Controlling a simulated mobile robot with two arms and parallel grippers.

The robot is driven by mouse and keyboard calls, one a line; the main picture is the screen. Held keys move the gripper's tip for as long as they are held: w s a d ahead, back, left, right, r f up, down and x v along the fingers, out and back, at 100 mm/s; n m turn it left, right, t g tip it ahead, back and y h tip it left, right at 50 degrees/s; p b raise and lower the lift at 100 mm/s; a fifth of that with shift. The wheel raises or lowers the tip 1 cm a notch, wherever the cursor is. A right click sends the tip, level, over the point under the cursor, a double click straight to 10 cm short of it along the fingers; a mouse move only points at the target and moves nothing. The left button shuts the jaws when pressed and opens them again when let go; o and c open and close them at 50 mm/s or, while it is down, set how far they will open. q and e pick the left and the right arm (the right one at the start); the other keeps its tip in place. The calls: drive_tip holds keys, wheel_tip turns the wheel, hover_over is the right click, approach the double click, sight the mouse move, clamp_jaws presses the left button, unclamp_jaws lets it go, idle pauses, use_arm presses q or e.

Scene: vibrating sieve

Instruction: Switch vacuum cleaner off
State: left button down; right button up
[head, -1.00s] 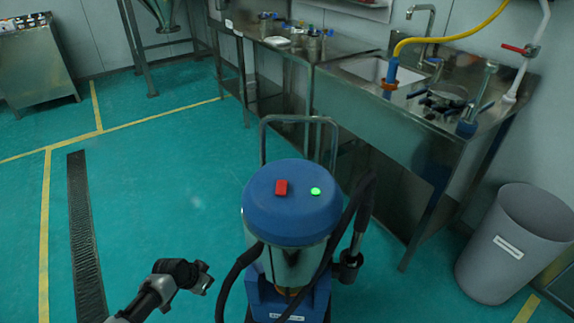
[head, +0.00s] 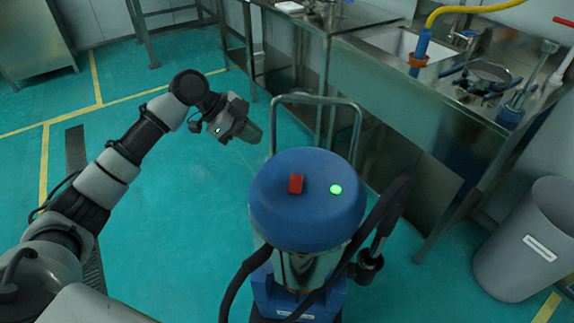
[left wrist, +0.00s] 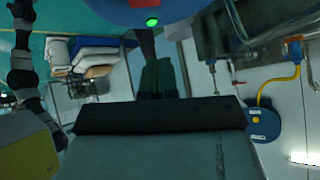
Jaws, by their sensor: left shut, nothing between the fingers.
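The vacuum cleaner (head: 307,222) stands on the floor in the middle of the head view, with a round blue lid. On the lid are a red switch (head: 295,184) and a lit green light (head: 336,189). My left gripper (head: 254,133) is up and to the left of the lid, apart from it, shut and empty. In the left wrist view its dark fingers (left wrist: 160,78) are together. The lid's edge (left wrist: 115,14) with the green light (left wrist: 152,21) and part of the red switch (left wrist: 143,3) shows at the top there. My right gripper is not in view.
The vacuum's metal handle (head: 317,98) rises behind the lid, and black hoses run down its front. A steel sink bench (head: 400,125) stands behind and to the right. A grey bin (head: 525,240) stands at the right. The green floor left of the vacuum is clear.

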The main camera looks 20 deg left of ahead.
use_arm(q)
hover_over(294, 174)
drive_tip(key=s+a, duration=0.1)
drive_tip(key=a, duration=0.1)
wheel_tip(294, 174, down, 7)
drive_tip(key=shift+s+d+f+p, duration=0.1)
drive_tip(key=shift+s+d+p, duration=0.05)
drive_tip(key=shift+p, duration=0.25)
wheel_tip(294, 174, down, 3)
drive_tip(key=shift+r, duration=0.2)
drive_tip(key=shift+w+a+f, duration=0.2)
drive_tip(key=shift+w+f, duration=0.05)
drive_tip(key=shift+f, duration=0.4)
drive_tip(key=shift+f, duration=0.1)
